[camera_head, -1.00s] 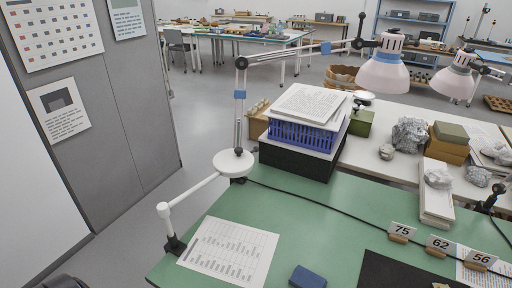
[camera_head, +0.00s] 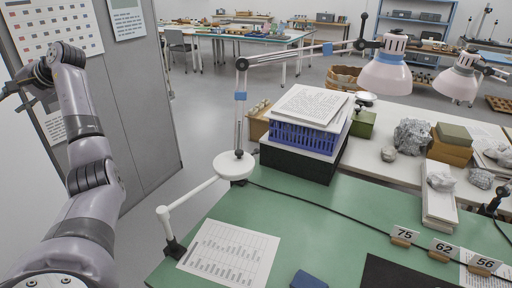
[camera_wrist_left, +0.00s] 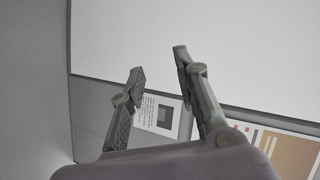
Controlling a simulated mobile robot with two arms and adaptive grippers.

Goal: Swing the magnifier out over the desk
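The magnifier is a white round head (camera_head: 234,165) on a white jointed arm (camera_head: 192,193). Its post (camera_head: 165,220) is clamped at the left edge of the green desk (camera_head: 320,225). The head sits at the desk's back left edge, in front of the lower end of the lamp's upright arm. My left arm rises at the left of the head view, well apart from the magnifier. In the left wrist view my left gripper (camera_wrist_left: 159,63) is open and empty, facing a white panel and wall posters. My right gripper is not in view.
A desk lamp (camera_head: 385,70) reaches over the desk on a long arm. A blue basket with papers (camera_head: 305,132) stands on a black box behind. A printed sheet (camera_head: 230,252), a blue block (camera_head: 308,280) and number tags (camera_head: 405,234) lie on the desk. The middle green surface is mostly clear.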

